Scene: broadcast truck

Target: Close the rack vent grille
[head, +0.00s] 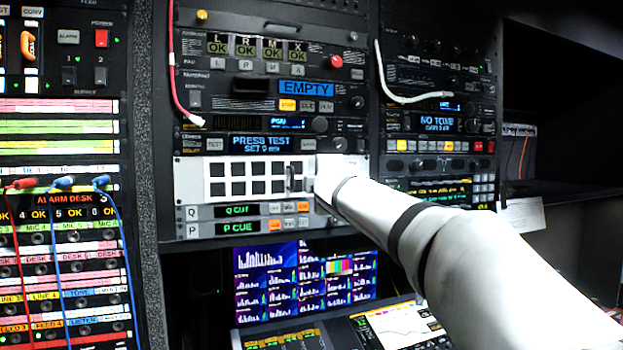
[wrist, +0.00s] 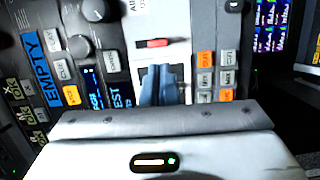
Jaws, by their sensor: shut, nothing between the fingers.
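The rack vent grille (head: 212,181) is a white panel in the middle rack, with two rows of dark square openings showing. A small dark upright handle stands at its right part, beside my arm's end. In the wrist view part of a white panel (wrist: 144,18) shows, turned on its side, with a small red mark on it. My gripper (wrist: 160,75) is shut and empty, its blue-grey fingers in front of a dark area just below that mark. Whether the fingers touch anything I cannot tell.
Rack units with buttons and displays sit above the grille, and the Q CUE and P CUE strips (head: 238,211) lie just below it. A red cable (head: 173,75) and a white cable (head: 384,78) hang over the racks. Monitors (head: 305,275) stand below.

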